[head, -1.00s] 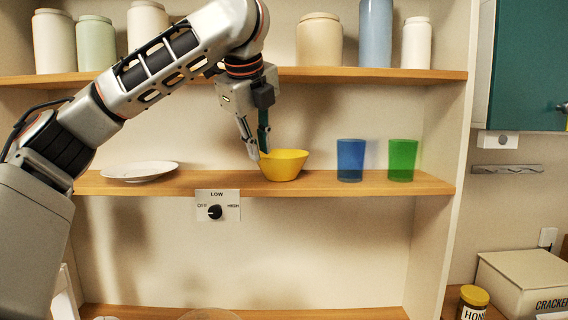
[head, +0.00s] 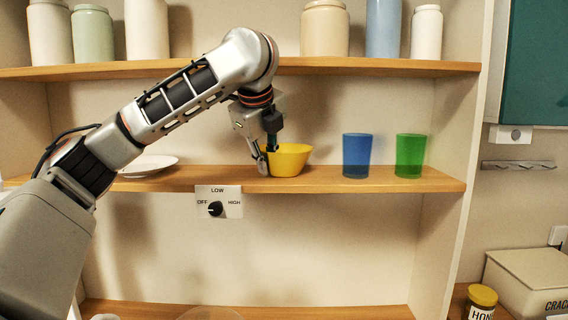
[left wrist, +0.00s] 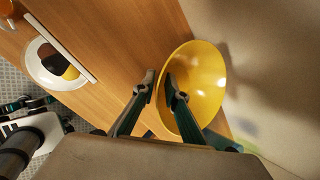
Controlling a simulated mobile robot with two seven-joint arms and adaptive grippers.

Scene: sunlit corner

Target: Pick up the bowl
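The yellow bowl (head: 290,161) stands upright on the middle shelf (head: 330,184). My left gripper (head: 267,160) is at its left rim in the head view, pointing down. In the left wrist view, the fingers (left wrist: 159,78) are a small gap apart at the near rim of the bowl (left wrist: 205,75). One finger is over the inside of the bowl, the other is just outside the rim. No firm grip shows, and the bowl rests on the shelf.
A blue cup (head: 357,156) and a green cup (head: 409,156) stand right of the bowl. A white plate (head: 150,166) lies to the left, under my arm. An upper shelf (head: 385,67) with several jars is above. A knob panel (head: 229,203) hangs on the shelf's front edge.

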